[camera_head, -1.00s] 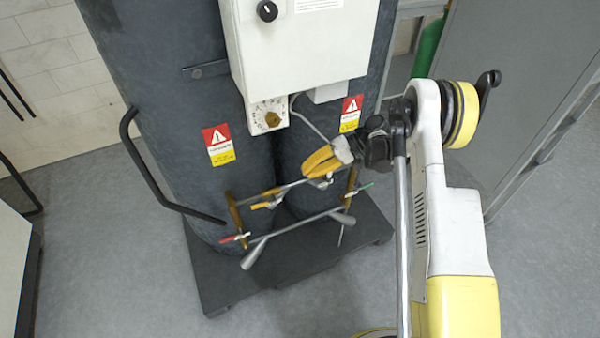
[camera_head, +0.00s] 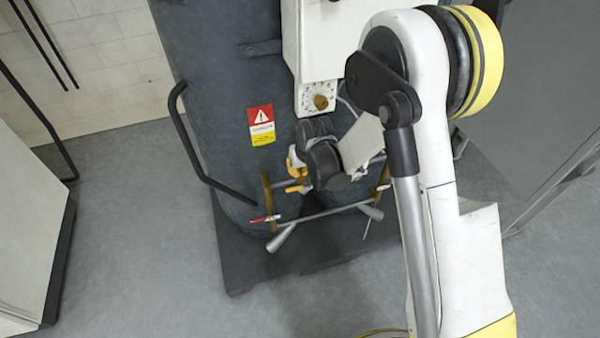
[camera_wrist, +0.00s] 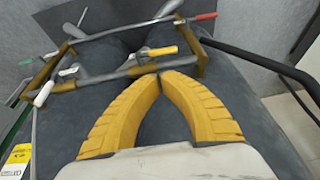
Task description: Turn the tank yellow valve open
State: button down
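The yellow valve handle (camera_head: 297,188) sits on the pipework low at the front of the dark tanks. In the wrist view the yellow handle (camera_wrist: 160,50) lies just beyond my fingertips, on a pipe between brown uprights. My gripper (camera_wrist: 160,77) has its two yellow fingers curved together, with the tips nearly meeting and nothing seen between them. I cannot tell whether a tip touches the handle. In the head view my gripper (camera_head: 294,163) is mostly hidden behind my wrist, close above the yellow handle.
A red valve handle (camera_head: 265,218) is left of the yellow one. A black curved rail (camera_head: 190,150) stands out at the tank's left. The dark tank (camera_head: 215,80) carries a white control box (camera_head: 305,45). Grey floor (camera_head: 140,250) is clear at left.

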aim_at(297, 187)
jog(key=b+x, duration=0.1)
jog(key=x, duration=0.2)
jog(key=b+x, duration=0.1)
jog(key=x, duration=0.1)
jog(key=b+x, duration=0.1)
jog(key=x, duration=0.2)
jog(key=shift+s+f, duration=0.15)
jog(key=shift+f, duration=0.2)
jog(key=shift+a+f+b, duration=0.1)
jog(key=shift+f+b, duration=0.4)
jog(key=shift+a+f, duration=0.15)
jog(key=shift+f, duration=0.5)
